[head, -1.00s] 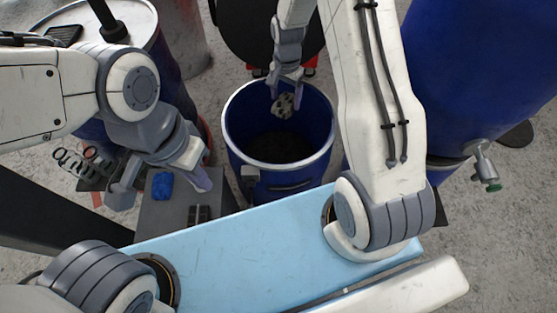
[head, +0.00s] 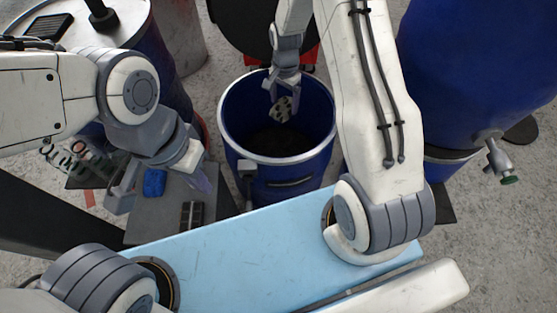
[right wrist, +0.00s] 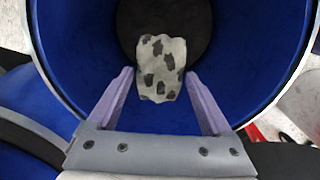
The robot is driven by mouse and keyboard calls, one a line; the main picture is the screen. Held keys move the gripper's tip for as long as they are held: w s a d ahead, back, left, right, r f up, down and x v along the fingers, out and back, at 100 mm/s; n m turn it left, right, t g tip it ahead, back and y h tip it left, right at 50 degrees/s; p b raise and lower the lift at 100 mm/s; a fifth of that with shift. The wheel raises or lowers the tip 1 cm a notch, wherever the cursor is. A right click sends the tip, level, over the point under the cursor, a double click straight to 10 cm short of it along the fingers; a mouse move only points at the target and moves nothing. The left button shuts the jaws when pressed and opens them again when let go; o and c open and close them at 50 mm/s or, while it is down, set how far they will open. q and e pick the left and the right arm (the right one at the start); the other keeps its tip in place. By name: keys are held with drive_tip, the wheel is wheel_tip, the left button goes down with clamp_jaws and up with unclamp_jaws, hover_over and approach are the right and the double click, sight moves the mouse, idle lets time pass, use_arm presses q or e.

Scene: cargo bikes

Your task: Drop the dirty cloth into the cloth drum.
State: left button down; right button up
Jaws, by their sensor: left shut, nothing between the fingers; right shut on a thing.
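The dirty cloth (head: 284,109), white with dark spots, hangs crumpled from my right gripper (head: 282,93). My right gripper is shut on it, over the mouth of the open blue cloth drum (head: 239,143). In the right wrist view the cloth (right wrist: 160,68) shows between and beyond the purple fingertips (right wrist: 158,95), with the drum's blue inner wall (right wrist: 75,45) around it and a dark bottom behind. My left gripper (head: 165,188) is shut and empty, left of the drum, above a grey surface. The cloth is inside the rim's outline; its exact height is unclear.
A blue sponge-like block (head: 154,183) and a dark block (head: 192,215) are on the grey surface (head: 165,222). A large blue barrel (head: 470,70) with a tap stands at right. Another drum (head: 130,35) stands at upper left. A black round lid (head: 250,40) is behind the cloth drum.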

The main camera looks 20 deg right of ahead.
drive_tip(key=o, duration=1.2)
drive_tip(key=shift+c, duration=0.2)
wheel_tip(320, 180, up, 10)
drive_tip(key=p, duration=0.1)
drive_tip(key=shift+r, duration=0.25)
drive_tip(key=s+a+r+n, duration=0.9)
drive_tip(key=s+a, duration=0.5)
drive_tip(key=s+a+r+n+y, duration=0.1)
drive_tip(key=s+a+r+n, duration=0.15)
drive_tip(key=s+n, duration=0.95)
drive_tip(key=s+r+m+p, duration=0.2)
drive_tip(key=s+r+p, duration=0.1)
drive_tip(key=r+p, duration=1.1)
drive_tip(key=shift+d+m, duration=0.3)
drive_tip(key=shift+d, duration=0.1)
